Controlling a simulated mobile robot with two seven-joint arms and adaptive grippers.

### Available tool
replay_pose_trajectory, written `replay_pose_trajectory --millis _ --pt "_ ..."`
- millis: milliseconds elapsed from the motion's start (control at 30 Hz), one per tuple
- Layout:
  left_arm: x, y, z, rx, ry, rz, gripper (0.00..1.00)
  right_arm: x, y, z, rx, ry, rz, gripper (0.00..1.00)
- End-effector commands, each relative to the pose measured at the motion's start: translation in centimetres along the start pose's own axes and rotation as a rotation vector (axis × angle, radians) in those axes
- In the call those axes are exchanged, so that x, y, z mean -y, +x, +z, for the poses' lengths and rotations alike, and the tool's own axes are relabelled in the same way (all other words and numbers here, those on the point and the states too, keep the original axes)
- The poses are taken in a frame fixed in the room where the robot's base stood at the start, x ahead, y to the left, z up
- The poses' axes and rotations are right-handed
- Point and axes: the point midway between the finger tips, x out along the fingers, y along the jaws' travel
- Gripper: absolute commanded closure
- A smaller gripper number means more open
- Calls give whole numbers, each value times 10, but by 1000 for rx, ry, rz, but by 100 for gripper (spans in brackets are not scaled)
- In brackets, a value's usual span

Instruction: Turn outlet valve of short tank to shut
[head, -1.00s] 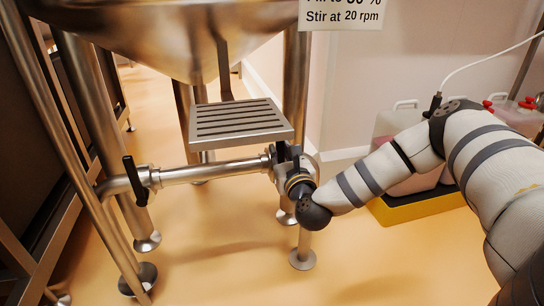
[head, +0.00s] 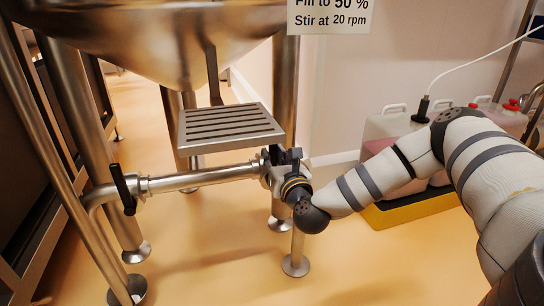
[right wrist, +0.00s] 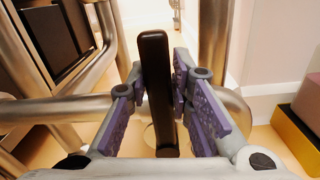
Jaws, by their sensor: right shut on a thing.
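A steel tank (head: 165,45) with a rounded bottom stands on legs in the head view. A horizontal steel pipe (head: 200,177) runs below it. My right gripper (head: 284,158) is at the valve on the pipe's right end. In the right wrist view, a black valve handle (right wrist: 156,75) stands between the purple-padded fingers of this gripper (right wrist: 158,105), which is shut on it. A second black handle (head: 122,188) sits at the pipe's left end, steeply upright and across the pipe, untouched. My left gripper is not in view.
A slotted steel step (head: 228,144) is just above the pipe, close to my right gripper. Capped containers (head: 393,125) stand in a yellow tray (head: 415,208) at the right. A sign (head: 330,15) hangs at the top. The floor in front is clear.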

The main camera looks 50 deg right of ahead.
Motion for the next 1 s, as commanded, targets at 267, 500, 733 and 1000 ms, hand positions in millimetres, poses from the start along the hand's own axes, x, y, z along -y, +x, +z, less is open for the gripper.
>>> replay_pose_trajectory --millis 267,500,733,1000 --pt "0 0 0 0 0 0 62 12 1 1 7 -3 -31 62" --pt "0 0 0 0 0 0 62 10 1 2 8 -2 -26 62" --pt "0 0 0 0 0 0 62 8 1 2 8 -2 -23 62" --pt "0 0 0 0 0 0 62 7 0 1 6 -2 -20 62"
